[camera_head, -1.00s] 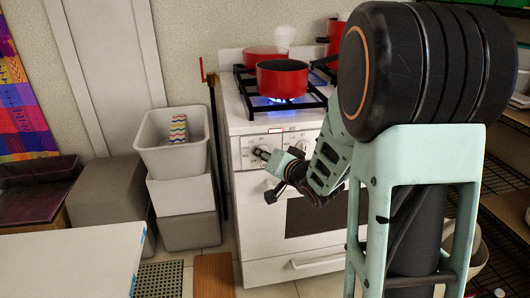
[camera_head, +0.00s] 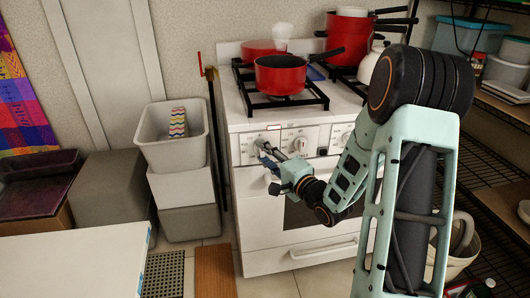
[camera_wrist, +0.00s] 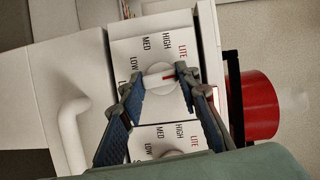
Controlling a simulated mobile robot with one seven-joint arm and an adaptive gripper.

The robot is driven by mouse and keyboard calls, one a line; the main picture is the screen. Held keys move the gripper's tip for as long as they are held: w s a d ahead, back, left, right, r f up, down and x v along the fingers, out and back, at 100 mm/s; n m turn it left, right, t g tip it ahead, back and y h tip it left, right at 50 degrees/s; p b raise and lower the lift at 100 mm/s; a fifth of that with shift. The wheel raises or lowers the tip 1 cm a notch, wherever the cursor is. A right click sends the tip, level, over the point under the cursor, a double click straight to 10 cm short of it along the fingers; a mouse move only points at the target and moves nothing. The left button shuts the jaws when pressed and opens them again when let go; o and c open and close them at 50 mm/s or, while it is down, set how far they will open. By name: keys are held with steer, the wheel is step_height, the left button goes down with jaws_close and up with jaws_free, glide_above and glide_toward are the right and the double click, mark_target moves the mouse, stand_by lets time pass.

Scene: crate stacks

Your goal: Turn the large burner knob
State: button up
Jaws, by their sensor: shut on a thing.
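My gripper (camera_wrist: 160,82) is shut on the knob, one blue finger pad on each side. In the head view my gripper (camera_head: 266,152) reaches the left end of the stove's front panel and partly hides the knob there. A red saucepan (camera_head: 281,75) sits on the front left burner, with no flame visible under it.
A second knob (camera_wrist: 168,154) is next to the held one. The white stove (camera_head: 262,218) has an oven handle below the panel and more red pots on top. Grey bins (camera_head: 172,150) stand left, a wire shelf (camera_head: 470,165) right.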

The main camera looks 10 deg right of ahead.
steer(key=shift+m+y, duration=0.3)
steer(key=shift+m, duration=0.2)
steer(key=o, duration=1.2)
steer(key=shift+c, duration=0.2)
steer(key=v, duration=1.2)
steer(key=shift+a, duration=0.15)
steer(key=shift+f, duration=0.15)
